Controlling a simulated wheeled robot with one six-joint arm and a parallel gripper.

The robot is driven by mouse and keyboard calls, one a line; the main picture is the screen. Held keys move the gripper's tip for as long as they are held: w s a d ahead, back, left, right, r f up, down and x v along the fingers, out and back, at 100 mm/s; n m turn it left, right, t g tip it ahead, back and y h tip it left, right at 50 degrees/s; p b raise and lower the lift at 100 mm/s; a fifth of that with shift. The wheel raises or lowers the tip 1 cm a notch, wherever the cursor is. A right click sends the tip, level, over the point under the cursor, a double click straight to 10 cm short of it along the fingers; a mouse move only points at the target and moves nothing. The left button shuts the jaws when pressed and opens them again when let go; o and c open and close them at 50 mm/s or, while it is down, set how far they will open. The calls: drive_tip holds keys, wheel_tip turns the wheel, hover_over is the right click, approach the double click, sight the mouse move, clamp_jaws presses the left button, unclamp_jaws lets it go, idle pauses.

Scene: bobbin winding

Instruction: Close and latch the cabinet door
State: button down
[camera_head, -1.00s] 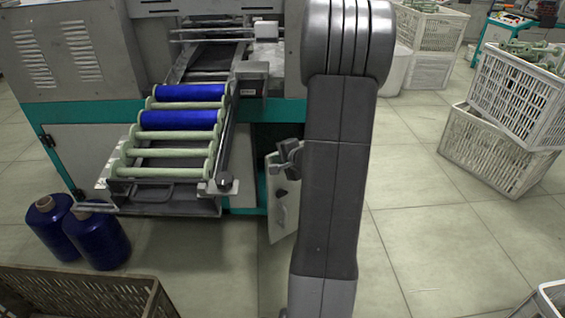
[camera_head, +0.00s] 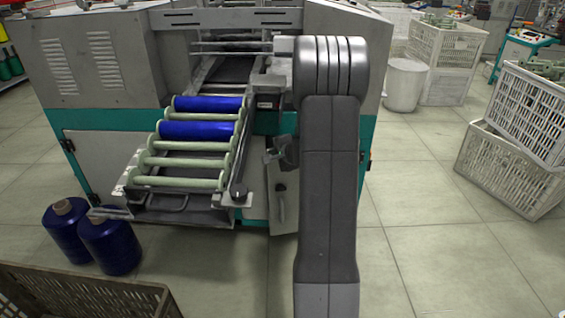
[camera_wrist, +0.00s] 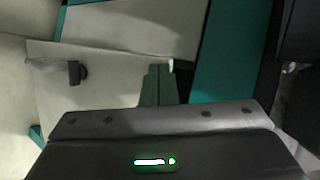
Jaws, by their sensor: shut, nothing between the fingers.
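The cabinet door (camera_head: 282,215) is a pale grey panel low on the machine's front, partly hidden behind my arm in the head view. It appears slightly ajar; the size of any gap is hard to tell. A dark latch handle (camera_head: 280,188) sits on it. In the wrist view the door (camera_wrist: 105,85) lies beyond my gripper, with the dark handle (camera_wrist: 76,72) at left. My gripper (camera_wrist: 158,72) is shut and empty, its fingers over the door; contact cannot be told. In the head view my gripper (camera_head: 273,156) is near the door's upper part, partly hidden.
The roller rack (camera_head: 190,140) with blue rolls juts out left of the door. Blue thread cones (camera_head: 108,243) stand on the floor at left. A brown crate (camera_head: 90,290) is at the front left. White crates (camera_head: 510,165) stand at right, with clear floor between.

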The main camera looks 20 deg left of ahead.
drive_tip(key=shift+w+a+p, duration=0.2)
drive_tip(key=shift+w+a, duration=0.25)
drive_tip(key=shift+w, duration=0.35)
drive_tip(key=shift+w+a+p, duration=0.15)
drive_tip(key=shift+w+a, duration=0.25)
drive_tip(key=shift+w, duration=0.4)
drive_tip(key=shift+w+a+p, duration=0.2)
drive_tip(key=shift+w+a, duration=0.25)
drive_tip(key=shift+w, duration=0.35)
drive_tip(key=shift+s, duration=0.1)
